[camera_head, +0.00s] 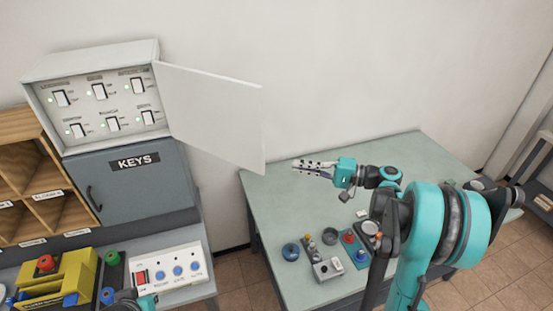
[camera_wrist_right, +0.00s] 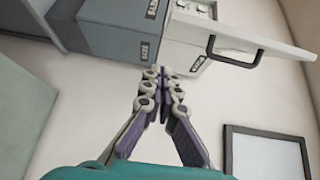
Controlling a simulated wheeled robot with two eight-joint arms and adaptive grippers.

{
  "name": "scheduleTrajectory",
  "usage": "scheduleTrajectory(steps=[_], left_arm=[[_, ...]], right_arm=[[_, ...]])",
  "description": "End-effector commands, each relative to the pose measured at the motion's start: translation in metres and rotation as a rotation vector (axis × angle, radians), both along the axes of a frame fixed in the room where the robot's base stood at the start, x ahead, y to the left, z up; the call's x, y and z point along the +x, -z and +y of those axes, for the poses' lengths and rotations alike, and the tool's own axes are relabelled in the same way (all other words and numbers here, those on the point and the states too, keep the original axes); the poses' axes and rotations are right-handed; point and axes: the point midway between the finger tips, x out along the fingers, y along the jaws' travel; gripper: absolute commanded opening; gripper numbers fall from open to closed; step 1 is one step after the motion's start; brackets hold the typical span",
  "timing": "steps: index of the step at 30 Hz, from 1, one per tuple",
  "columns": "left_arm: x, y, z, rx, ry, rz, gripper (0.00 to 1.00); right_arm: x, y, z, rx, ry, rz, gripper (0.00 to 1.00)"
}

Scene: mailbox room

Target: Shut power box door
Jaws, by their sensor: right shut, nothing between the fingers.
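The power box (camera_head: 98,97) is a light grey wall box with two rows of switches and small green lights. Its door (camera_head: 213,115) is hinged on the box's right side and stands wide open. In the right wrist view the door (camera_wrist_right: 262,35) crosses the upper right and carries a black handle (camera_wrist_right: 235,60), hidden in the head view. My right gripper (camera_head: 298,165) is shut and empty, right of the door's free lower corner in the head view. Its closed fingertips (camera_wrist_right: 163,72) show in the wrist view. A teal and dark part, apparently my left gripper (camera_head: 138,300), shows at the bottom edge, mostly cut off.
A grey KEYS cabinet (camera_head: 132,192) sits directly below the power box, with wooden cubbies (camera_head: 40,205) to its left. A green-grey table (camera_head: 272,210) under my right arm holds several small parts. A button panel (camera_head: 172,271) is at the lower left. Bare wall lies behind the door.

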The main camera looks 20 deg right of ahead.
Motion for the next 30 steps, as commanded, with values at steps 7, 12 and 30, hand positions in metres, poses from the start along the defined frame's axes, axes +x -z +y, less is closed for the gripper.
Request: scheduleTrajectory(steps=[7,12,30], left_arm=[[0.000,-0.003,0.000,0.000,0.000,0.000,0.00],[0.000,-0.003,0.000,0.000,0.000,0.000,0.00],[0.000,-0.005,0.000,0.000,0.000,0.000,0.00]], right_arm=[[0.008,-0.004,0.001,0.034,-0.003,-0.024,0.00],[0.026,-0.004,0.029,0.032,-0.005,-0.022,0.00],[0.032,-0.004,0.102,0.031,0.000,-0.022,0.00]])
